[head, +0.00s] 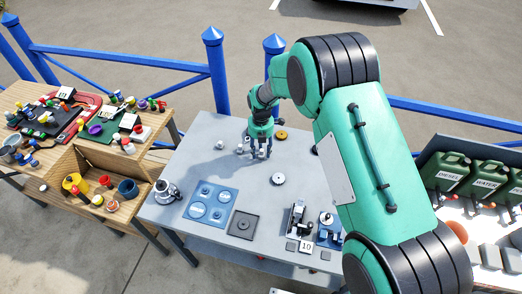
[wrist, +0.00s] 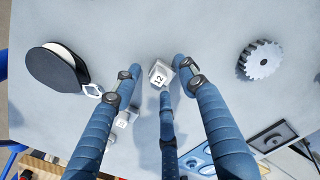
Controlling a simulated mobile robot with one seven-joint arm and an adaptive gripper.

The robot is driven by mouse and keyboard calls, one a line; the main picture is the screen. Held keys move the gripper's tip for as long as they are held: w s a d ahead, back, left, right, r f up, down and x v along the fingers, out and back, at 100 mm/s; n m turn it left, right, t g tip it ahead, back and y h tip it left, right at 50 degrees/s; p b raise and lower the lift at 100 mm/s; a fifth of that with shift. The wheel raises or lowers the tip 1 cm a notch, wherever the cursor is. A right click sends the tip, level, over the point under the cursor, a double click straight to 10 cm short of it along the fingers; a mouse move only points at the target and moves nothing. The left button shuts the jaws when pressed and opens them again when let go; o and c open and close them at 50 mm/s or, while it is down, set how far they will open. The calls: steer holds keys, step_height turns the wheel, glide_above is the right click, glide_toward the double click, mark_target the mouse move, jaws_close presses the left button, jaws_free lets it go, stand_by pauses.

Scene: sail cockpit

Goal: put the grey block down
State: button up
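A small light-grey block marked 12 (wrist: 160,75) lies between the fingertips of my gripper (head: 259,154) in the wrist view. My gripper has three blue fingers, and they are spread wider than the block. A gap shows between the block and the left finger. The right fingertip is very close to the block; I cannot tell whether it touches. The block appears to be at the grey table top (head: 180,150). A second small pale block (wrist: 122,121) sits behind the left finger. In the head view the fingers make the marked block hard to pick out.
A toothed grey gear (wrist: 261,60) and a black pulley (wrist: 52,75) with a shackle lie either side of my gripper. Blue plates (head: 212,205), a dark square tray (head: 243,225) and a metal winch-like part (head: 166,191) stand nearer the front.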

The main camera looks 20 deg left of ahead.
mark_target(261, 151)
steer(key=shift+r, duration=0.1)
step_height(261, 151, up, 12)
steer(key=p, duration=0.1)
stand_by(0.9)
stand_by(0.5)
steer(key=shift+r, duration=0.1)
